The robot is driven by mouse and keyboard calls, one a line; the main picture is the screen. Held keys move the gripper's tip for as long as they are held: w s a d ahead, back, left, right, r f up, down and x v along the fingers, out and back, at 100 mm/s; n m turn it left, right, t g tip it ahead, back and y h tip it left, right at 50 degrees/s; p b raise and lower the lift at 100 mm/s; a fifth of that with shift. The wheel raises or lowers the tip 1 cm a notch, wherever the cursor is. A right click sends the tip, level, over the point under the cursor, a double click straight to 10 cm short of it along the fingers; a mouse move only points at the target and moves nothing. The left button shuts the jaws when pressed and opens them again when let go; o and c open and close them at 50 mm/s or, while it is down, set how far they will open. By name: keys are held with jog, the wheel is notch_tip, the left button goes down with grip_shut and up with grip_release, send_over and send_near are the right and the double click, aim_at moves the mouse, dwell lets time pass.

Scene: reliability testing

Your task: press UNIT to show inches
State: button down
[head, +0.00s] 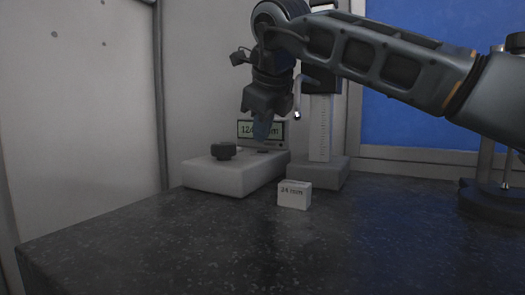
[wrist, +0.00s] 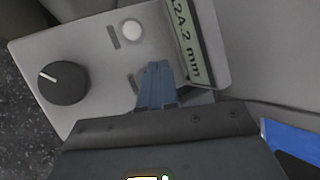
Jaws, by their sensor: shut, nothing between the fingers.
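The pale readout unit (head: 225,175) sits on the dark bench, with a black knob (head: 223,151) on its top and a display (head: 273,131) at its back. In the wrist view the display (wrist: 188,42) shows digits ending in "24.2 mm". The wrist view also shows the knob (wrist: 63,83) and a round white button (wrist: 131,29) beside a small dark label. My gripper (head: 262,132) is shut and empty, with blue fingertips (wrist: 157,72) over the panel below the white button. A second small label lies next to the fingertips; whatever is under them is hidden. I cannot tell whether they touch the panel.
A small white block marked "24 mm" (head: 294,195) stands in front of the height gauge with a ruled scale (head: 320,130). A dark round-based stand (head: 490,195) is at the right. The front of the bench (head: 250,245) is clear.

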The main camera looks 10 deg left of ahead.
aim_at(262, 151)
jog(key=shift+f, duration=0.15)
dwell(0.3)
jog(key=shift+f, duration=0.3)
jog(key=shift+f+b, duration=0.35)
jog(key=shift+b, duration=0.05)
dwell(0.7)
jog(key=shift+r+p, duration=0.55)
jog(key=shift+r, duration=0.25)
jog(key=shift+r+p, duration=1.75)
jog(key=shift+r, duration=0.8)
jog(key=shift+f, duration=0.1)
